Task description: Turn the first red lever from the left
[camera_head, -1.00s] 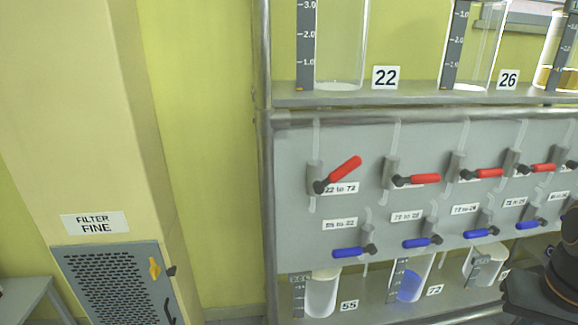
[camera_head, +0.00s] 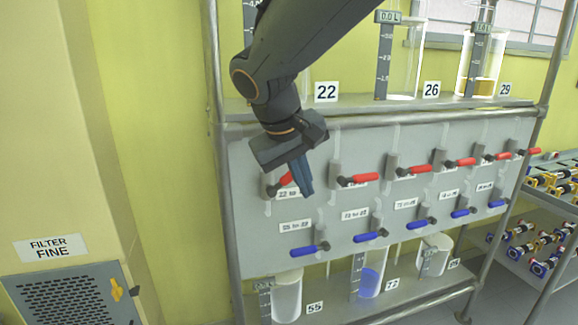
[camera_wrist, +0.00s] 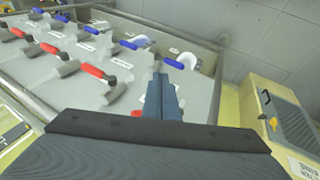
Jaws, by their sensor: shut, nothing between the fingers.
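The first red lever from the left (camera_head: 286,180) is on the grey panel in the head view. Its handle slants up to the right from its dark pivot, unlike the flatter red levers beside it. My gripper (camera_head: 304,182) points down in front of the panel, its shut fingers just right of this lever and covering the handle's far end. I cannot tell whether they touch. In the wrist view, my shut, empty fingers (camera_wrist: 163,85) point at the panel.
More red levers (camera_head: 360,179) run to the right, with blue levers (camera_head: 309,249) below. Glass vessels stand on the upper shelf (camera_head: 350,108) and lower shelf. A filter cabinet (camera_head: 70,295) and a rack post (camera_head: 222,170) are at the left.

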